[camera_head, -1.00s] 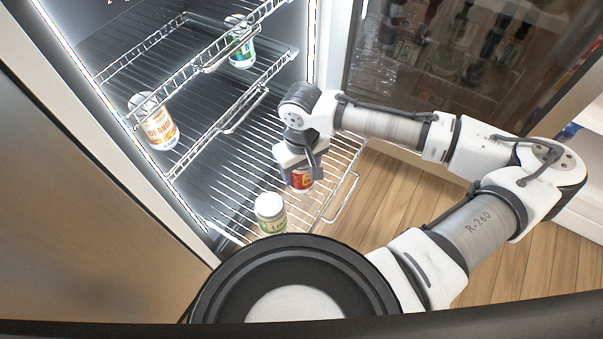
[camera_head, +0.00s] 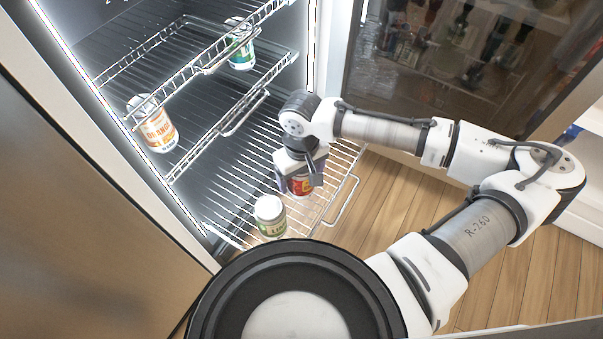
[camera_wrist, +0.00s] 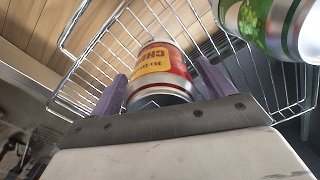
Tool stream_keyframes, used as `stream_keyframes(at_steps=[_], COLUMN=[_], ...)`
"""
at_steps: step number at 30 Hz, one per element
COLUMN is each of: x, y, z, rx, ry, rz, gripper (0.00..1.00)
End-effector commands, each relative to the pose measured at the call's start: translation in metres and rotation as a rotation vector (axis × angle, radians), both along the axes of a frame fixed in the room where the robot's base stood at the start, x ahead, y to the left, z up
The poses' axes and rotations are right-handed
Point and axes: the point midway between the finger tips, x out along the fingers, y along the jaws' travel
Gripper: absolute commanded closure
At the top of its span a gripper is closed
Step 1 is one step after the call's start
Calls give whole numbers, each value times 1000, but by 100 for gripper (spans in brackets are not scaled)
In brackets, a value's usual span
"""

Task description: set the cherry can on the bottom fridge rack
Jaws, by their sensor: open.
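The cherry can (camera_head: 300,185) is red with a yellow label. It is at the bottom fridge rack (camera_head: 335,180), near the rack's front edge, below my gripper (camera_head: 300,170). In the wrist view the can (camera_wrist: 162,72) lies between the two fingers of my gripper (camera_wrist: 158,88), with the wire rack (camera_wrist: 105,50) behind it. The fingers are open, with a small gap showing beside the can. My gripper hides the can's top in the head view.
A green-labelled lime can (camera_head: 270,216) stands on the same rack, close to the cherry can; it also shows in the wrist view (camera_wrist: 270,25). An orange can (camera_head: 153,124) and a green-labelled can (camera_head: 240,45) stand on higher racks. The open fridge door (camera_head: 450,70) is at right.

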Motion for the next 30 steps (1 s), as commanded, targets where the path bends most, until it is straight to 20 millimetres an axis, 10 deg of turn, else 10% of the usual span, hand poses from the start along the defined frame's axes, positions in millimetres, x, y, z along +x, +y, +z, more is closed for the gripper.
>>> stream_keyframes(at_steps=[15, 30], x=[0, 0], y=[0, 0], z=[102, 120], rx=[0, 0], ry=[-1, 0], rz=[1, 1], gripper=[19, 19])
